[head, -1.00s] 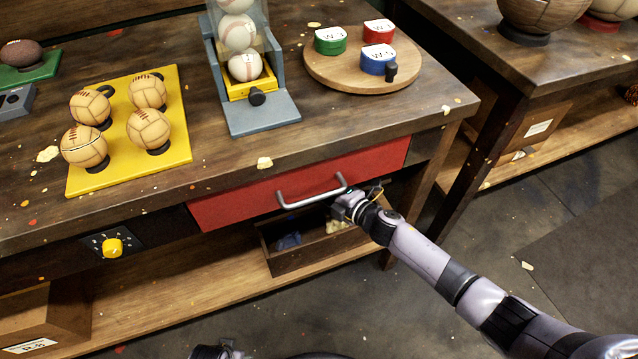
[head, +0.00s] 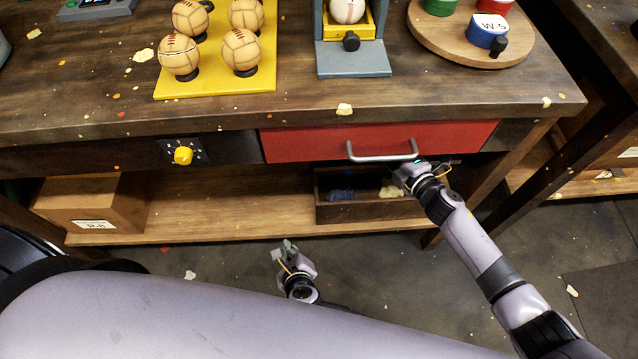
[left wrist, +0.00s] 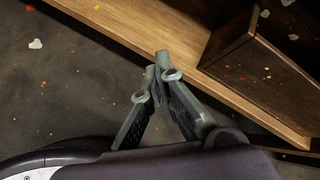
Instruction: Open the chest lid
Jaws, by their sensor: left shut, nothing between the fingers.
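No chest with a lid can be made out in either view. My left gripper (head: 286,246) is in front of the workbench, over the floor and short of the lower shelf. In the left wrist view its fingers (left wrist: 162,62) meet at the tips, shut and empty, near the shelf edge. My right gripper (head: 408,170) is at the right end of the metal handle (head: 380,156) of the closed red drawer (head: 310,144). Its fingers are too small and hidden to judge, and I cannot tell whether it touches the handle.
An open wooden box (head: 365,212) stands on the lower shelf (head: 230,228), a cardboard box (head: 88,205) to its left. The benchtop holds a yellow board (head: 205,87) with balls, a ball dispenser (head: 350,60) and a round wooden board (head: 440,38). A yellow knob (head: 183,156) is on the front.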

